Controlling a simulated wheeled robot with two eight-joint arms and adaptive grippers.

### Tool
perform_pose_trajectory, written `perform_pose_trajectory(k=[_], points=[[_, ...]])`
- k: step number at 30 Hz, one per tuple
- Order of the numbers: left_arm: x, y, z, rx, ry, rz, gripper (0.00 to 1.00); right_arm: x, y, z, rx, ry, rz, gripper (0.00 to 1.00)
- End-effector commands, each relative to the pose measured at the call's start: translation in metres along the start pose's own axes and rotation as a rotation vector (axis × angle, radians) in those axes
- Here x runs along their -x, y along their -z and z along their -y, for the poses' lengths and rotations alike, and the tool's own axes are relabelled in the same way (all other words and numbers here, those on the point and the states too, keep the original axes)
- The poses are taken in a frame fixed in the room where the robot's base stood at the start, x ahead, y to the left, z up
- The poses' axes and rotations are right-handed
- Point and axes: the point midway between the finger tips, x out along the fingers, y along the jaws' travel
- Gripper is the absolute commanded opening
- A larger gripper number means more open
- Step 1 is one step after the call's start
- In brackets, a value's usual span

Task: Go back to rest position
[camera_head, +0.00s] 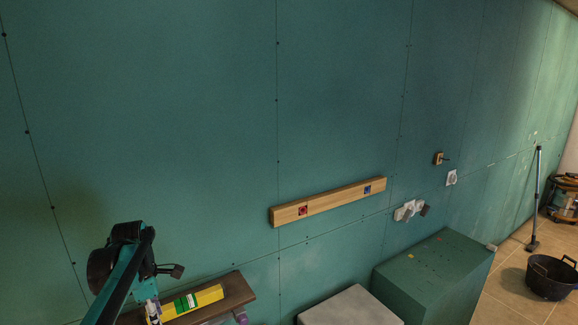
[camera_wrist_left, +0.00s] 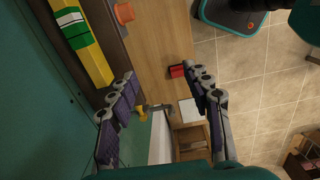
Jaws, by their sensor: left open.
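My left arm comes in from the lower left in the head view, and my left gripper (camera_head: 152,309) is partly cut off by the bottom edge. In the left wrist view my left gripper (camera_wrist_left: 162,76) has its two purple-grey fingers spread apart, with nothing between them. A yellow bar with a green and white band (camera_head: 197,301) lies on a dark brown board beside the gripper. The bar also shows at the upper left of the left wrist view (camera_wrist_left: 80,38), apart from the fingers. My right gripper is out of view.
A green plasterboard wall (camera_head: 180,130) fills the back, with a wooden rail (camera_head: 330,201) fixed to it. A green box (camera_head: 435,275) and a grey-topped block (camera_head: 350,308) stand at lower right. A black bucket (camera_head: 551,277) stands on the tiled floor. A wooden surface (camera_wrist_left: 155,45) lies below the gripper.

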Motion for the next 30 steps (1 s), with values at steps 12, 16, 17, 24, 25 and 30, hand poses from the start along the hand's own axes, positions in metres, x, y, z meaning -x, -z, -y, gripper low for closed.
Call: perform_pose_trajectory(k=[12, 16, 17, 24, 25, 30], points=[[-0.034, -0.016, 0.043, -0.344, -0.100, 0.004, 0.49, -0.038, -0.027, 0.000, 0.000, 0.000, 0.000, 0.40], [-0.053, -0.022, 0.065, -0.526, -0.153, -0.003, 0.49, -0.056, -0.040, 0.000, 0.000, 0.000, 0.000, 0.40], [-0.058, -0.024, 0.071, -0.574, -0.167, -0.007, 0.49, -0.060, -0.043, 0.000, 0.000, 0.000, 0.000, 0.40], [-0.136, -0.035, 0.145, -1.138, -0.340, -0.082, 0.49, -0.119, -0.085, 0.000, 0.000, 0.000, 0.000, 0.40], [-0.150, -0.036, 0.155, -1.224, -0.366, -0.101, 0.49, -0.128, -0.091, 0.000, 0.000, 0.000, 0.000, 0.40], [-0.219, -0.038, 0.205, -1.656, -0.499, -0.228, 0.49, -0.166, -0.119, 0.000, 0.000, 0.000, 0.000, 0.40]])
